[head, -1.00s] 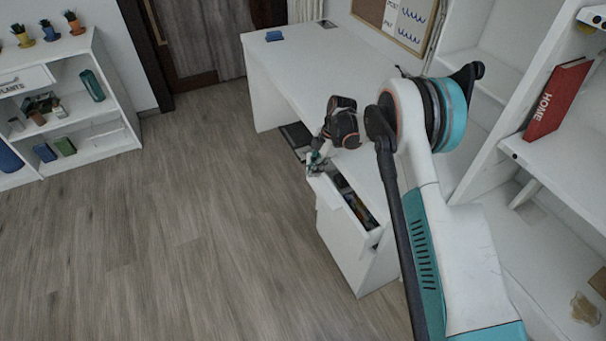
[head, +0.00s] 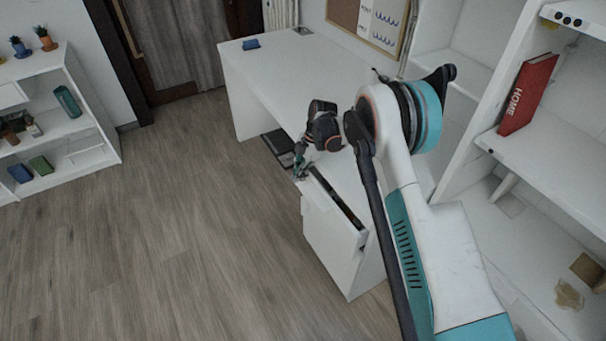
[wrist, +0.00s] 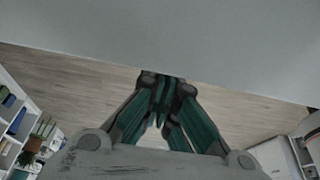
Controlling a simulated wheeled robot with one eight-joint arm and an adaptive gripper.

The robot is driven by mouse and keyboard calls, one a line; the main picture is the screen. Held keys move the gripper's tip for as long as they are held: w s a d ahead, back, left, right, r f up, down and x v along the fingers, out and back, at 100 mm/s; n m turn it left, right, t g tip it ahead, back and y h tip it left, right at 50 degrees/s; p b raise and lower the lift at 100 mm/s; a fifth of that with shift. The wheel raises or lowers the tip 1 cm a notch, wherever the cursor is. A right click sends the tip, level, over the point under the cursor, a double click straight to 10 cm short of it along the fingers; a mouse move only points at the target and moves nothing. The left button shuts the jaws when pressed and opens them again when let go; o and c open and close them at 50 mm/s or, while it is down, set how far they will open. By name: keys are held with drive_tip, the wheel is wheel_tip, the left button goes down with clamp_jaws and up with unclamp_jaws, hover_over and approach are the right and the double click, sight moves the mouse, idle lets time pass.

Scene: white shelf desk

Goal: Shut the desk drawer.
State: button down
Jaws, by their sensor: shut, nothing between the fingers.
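The white desk (head: 262,72) stands in the middle of the head view. Its top drawer (head: 322,207) is partly open, with a narrow dark gap between its front and the desk body. Dark contents barely show in the gap. My gripper (head: 299,174) is at the far top corner of the drawer front, seemingly touching it. In the wrist view my gripper (wrist: 161,88) has its green fingers together and empty, with the tips at the edge of a broad pale surface. I cannot tell whether that surface is the drawer or the desk.
A white shelf with a red book (head: 528,93) stands close on the right. A low shelf (head: 95,150) with plants is at the left. A dark flat object (head: 281,146) lies under the desk. The wooden floor left of the desk is clear.

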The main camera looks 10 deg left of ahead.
wheel_tip(320, 180, up, 9)
drive_tip(key=p, duration=0.4)
drive_tip(key=s+a+t+h+p, duration=0.15)
drive_tip(key=s+t+h, duration=0.3)
drive_tip(key=s, duration=1.05)
drive_tip(key=w+d+f+b, duration=0.3)
drive_tip(key=d+f+b, duration=0.1)
drive_tip(key=f, duration=0.5)
drive_tip(key=shift+w+d+f+g+h+b, duration=0.2)
drive_tip(key=shift+d+g+h+b, duration=0.15)
drive_tip(key=shift+b, duration=0.55)
